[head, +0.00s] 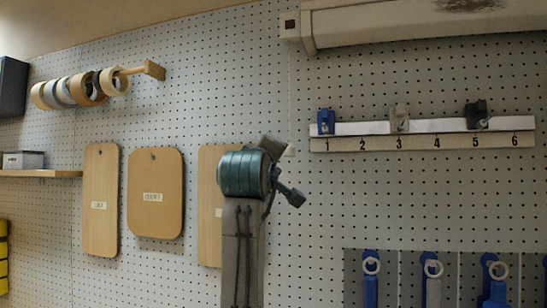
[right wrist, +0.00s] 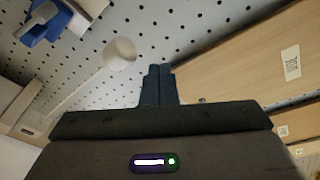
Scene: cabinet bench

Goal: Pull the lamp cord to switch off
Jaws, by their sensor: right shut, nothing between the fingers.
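The lamp (head: 425,25) is a long white fixture at the top right of the head view. Its thin pale cord (head: 290,100) hangs from the left end to a small white knob (head: 291,150). The knob is larger in the right wrist view (right wrist: 119,53), left of my fingertips and apart from them. My right gripper (right wrist: 158,72) is shut and empty, its two dark fingers together. In the head view my right arm rises at the centre, its hand close to the knob; the fingertips are hard to make out there. My left gripper is not in view.
A numbered rail (head: 425,142) with hooks and clips is right of the cord. Wooden boards (head: 155,205) hang on the pegboard at left, one partly behind my arm. A peg with tape rolls (head: 85,88) is at upper left. Blue tools (head: 432,290) hang at lower right.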

